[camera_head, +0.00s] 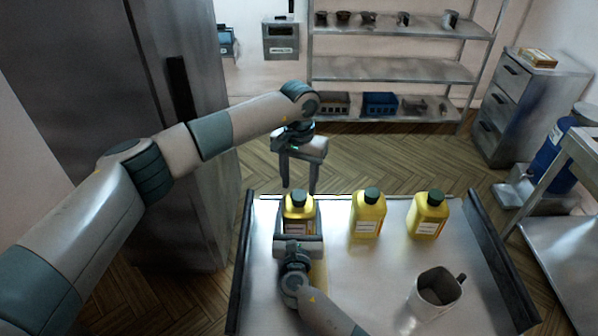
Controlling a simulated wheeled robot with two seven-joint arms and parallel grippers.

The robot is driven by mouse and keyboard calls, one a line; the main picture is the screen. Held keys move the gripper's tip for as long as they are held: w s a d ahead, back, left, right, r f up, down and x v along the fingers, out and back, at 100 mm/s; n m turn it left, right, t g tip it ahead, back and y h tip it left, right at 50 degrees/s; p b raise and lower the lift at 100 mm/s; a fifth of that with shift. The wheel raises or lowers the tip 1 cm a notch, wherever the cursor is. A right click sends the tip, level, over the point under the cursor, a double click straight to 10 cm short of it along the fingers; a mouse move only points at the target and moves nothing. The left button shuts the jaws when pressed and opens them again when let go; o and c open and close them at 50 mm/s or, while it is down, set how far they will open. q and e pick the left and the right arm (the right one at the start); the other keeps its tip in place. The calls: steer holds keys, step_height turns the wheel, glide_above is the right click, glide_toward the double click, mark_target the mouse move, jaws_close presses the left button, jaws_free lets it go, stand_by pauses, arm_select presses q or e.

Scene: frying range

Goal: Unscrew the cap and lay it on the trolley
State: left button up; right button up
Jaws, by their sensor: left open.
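Three yellow bottles with dark caps stand upright on the metal trolley (346,290): the left bottle (298,213), the middle bottle (367,217) and the right bottle (427,219). The left bottle's dark green cap (298,198) is on its neck. My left gripper (300,187) points down, open and empty, with its fingers apart just above and behind that cap. My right gripper (298,222) comes from the front, with a finger along each side of the left bottle, and appears closed on it. Its body hides the bottle's lower part.
A metal mug (436,287) stands at the trolley's front right. The trolley has dark raised side rails (502,262). The trolley top between mug and bottles is clear. A tall steel cabinet (130,120) stands left; shelves (395,68) stand behind.

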arm_select(q)
steer(key=shift+f, duration=1.45)
steer(key=c, duration=1.1)
